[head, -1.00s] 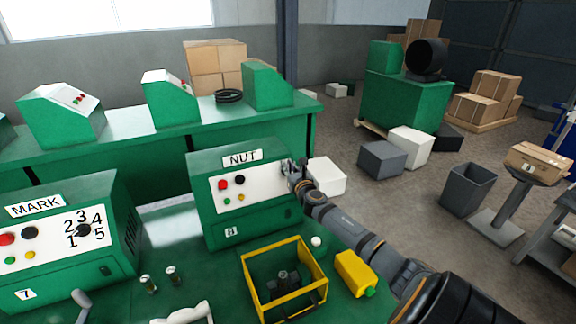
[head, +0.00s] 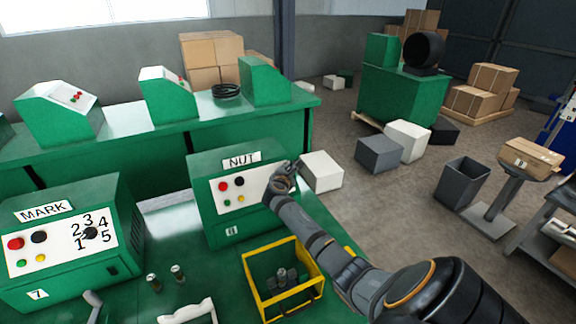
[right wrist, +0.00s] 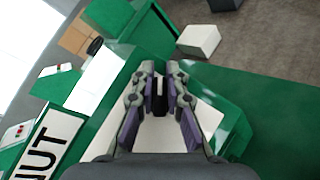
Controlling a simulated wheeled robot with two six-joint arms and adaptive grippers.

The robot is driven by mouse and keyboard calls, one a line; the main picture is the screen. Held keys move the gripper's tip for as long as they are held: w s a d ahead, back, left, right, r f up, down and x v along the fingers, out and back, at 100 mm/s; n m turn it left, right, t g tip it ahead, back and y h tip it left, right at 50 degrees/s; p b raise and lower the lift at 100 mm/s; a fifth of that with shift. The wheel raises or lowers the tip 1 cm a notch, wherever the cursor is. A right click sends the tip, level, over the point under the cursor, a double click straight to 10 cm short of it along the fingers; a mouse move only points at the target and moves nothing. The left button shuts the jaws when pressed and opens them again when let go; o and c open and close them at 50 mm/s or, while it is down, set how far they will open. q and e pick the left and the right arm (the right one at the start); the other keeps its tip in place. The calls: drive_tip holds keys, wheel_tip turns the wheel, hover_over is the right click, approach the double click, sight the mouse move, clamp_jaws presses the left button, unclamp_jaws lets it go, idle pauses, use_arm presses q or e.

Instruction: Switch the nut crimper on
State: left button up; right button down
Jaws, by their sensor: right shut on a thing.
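The nut crimper (head: 205,168) is a green box with a NUT label (head: 241,159) and a sloped white panel (head: 254,184). Its panel carries a red button (head: 223,187), a black button (head: 239,181) and small green and yellow ones. My right gripper (head: 278,180) is at the right end of this panel and hides that part in the head view. In the right wrist view, my right gripper (right wrist: 160,82) has its fingers closed on a dark knob (right wrist: 160,97) in front of the white panel. The knob's setting cannot be read. My left gripper is not in view.
The MARK machine (head: 125,200) stands to the left. A yellow-framed bin (head: 249,284) sits in front of the nut crimper, below my right arm. Two small cylinders and a white handle (head: 190,312) are on the green bench. A rear bench (head: 160,163) stands behind.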

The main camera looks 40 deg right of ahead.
drive_tip(key=m+g+p, duration=0.1)
drive_tip(key=m+g, duration=0.2)
drive_tip(key=m, duration=0.1)
drive_tip(key=shift+s+p, duration=0.15)
drive_tip(key=shift+p, duration=0.15)
drive_tip(key=shift+f+m+g+y+p, duration=0.2)
drive_tip(key=shift+m+g+y+p, duration=0.2)
drive_tip(key=shift+m+g, duration=0.5)
drive_tip(key=shift+s+m, duration=0.1)
drive_tip(key=shift+m, duration=0.3)
drive_tip(key=c, duration=1.4)
unclamp_jaws()
drive_tip(key=shift+o, duration=0.2)
drive_tip(key=v, duration=1.2)
